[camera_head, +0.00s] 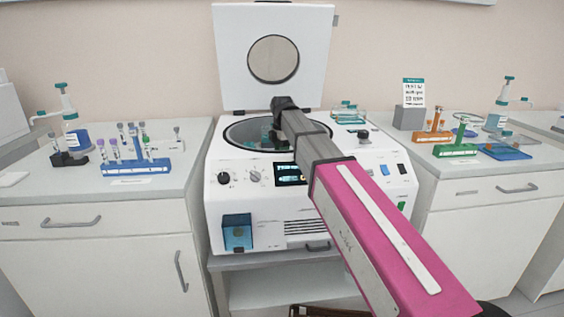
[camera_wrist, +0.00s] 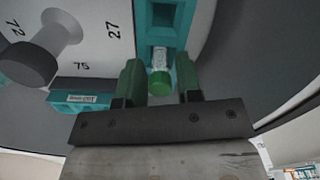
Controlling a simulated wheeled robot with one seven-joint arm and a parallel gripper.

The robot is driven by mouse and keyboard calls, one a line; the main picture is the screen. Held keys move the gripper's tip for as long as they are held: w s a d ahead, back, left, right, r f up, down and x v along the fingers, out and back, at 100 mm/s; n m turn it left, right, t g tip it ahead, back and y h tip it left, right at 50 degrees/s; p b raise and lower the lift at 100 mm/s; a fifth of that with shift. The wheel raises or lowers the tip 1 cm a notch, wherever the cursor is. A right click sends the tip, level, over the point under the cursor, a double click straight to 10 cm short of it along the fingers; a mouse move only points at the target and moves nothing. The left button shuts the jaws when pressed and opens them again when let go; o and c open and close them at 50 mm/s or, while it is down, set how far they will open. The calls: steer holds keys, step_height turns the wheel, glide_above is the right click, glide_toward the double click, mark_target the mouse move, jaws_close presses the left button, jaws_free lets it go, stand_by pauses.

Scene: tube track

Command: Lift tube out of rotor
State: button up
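A tube with a green cap (camera_wrist: 160,82) sits in a teal bucket (camera_wrist: 181,22) of the rotor in the wrist view. My gripper (camera_wrist: 159,78) has its two green fingers apart, one on each side of the cap, with gaps showing between cap and fingers. The grey rotor plate (camera_wrist: 95,30) carries printed numbers and a dark knob (camera_wrist: 28,64). In the head view my gripper reaches into the bowl of the open centrifuge (camera_head: 226,170); the fingers and the tube are hidden or too small to make out there.
The centrifuge lid (camera_head: 232,40) stands upright behind the bowl. Another teal bucket (camera_wrist: 72,105) with a label is on the rotor's left. A blue tube rack (camera_head: 137,168) stands on the left counter; orange (camera_head: 433,137) and green (camera_head: 456,151) racks stand on the right.

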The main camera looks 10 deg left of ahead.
steer(key=c, duration=0.3)
steer(key=shift+c, duration=0.2)
steer(key=shift+r, duration=0.1)
step_height(320, 180, up, 10)
steer(key=shift+f, duration=0.1)
stand_by(0.5)
step_height(320, 180, up, 5)
steer(key=shift+f, duration=0.1)
stand_by(0.5)
